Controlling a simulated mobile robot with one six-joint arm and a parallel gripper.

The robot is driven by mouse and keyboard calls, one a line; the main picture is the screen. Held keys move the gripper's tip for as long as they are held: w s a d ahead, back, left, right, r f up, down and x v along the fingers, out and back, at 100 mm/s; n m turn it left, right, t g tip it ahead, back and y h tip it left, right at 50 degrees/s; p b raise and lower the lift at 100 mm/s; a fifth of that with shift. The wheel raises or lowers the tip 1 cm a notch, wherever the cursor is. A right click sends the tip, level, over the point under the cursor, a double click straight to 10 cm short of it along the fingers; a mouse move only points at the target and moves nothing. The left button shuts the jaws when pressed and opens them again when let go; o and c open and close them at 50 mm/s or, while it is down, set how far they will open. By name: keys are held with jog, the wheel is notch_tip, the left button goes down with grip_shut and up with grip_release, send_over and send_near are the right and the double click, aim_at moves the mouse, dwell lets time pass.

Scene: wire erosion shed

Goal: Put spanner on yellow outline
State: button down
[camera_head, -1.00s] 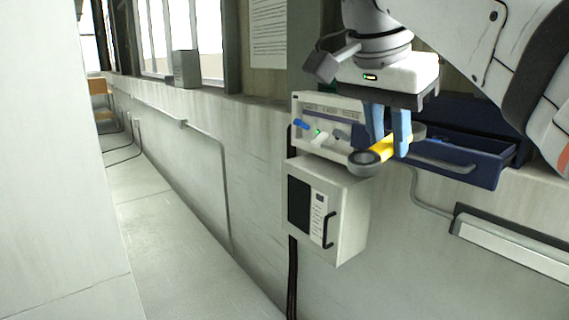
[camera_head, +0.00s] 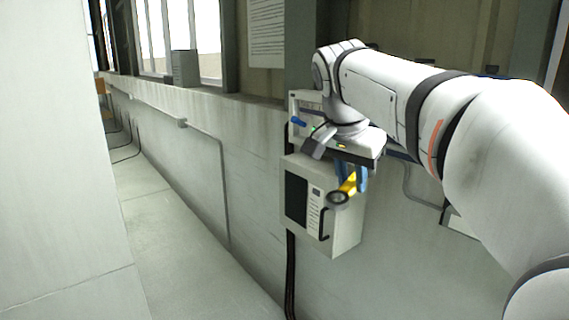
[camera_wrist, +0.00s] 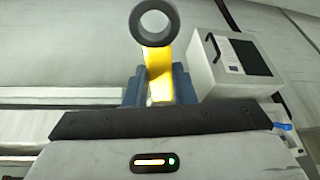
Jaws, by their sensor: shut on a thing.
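A spanner (camera_head: 339,197) with a yellow handle and a dark grey ring end is held in my gripper (camera_head: 353,179). My gripper's blue fingers are shut on the yellow handle, and the ring end sticks out toward the camera. In the wrist view the ring (camera_wrist: 152,27) stands at the top, with the yellow handle running down between the blue fingers (camera_wrist: 160,88). The spanner is in the air in front of the white wall box. The far end of the spanner is hidden. No yellow outline shows in either view.
A white wall box (camera_head: 346,235) with a dark panel and handle hangs close behind the spanner; it also shows in the wrist view (camera_wrist: 212,78). A device with a blue knob (camera_head: 298,122) is above it, partly hidden by my arm. The pale floor (camera_head: 165,235) at left is clear.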

jog(key=w+d+f+n, duration=0.1)
jog(key=w+f, duration=0.2)
jog(key=f, duration=0.8)
jog(key=w+d+f+n+y, duration=0.1)
jog(key=w+f, duration=0.3)
jog(key=f, duration=0.8)
jog(key=w+d+f+n, duration=0.1)
jog(key=w+f+n, duration=0.1)
jog(key=f, duration=1)
jog(key=shift+w+d+n+t+y, duration=0.15)
jog(key=shift+w+n+t+y, duration=0.2)
jog(key=shift+w, duration=0.3)
jog(key=shift+r, duration=0.1)
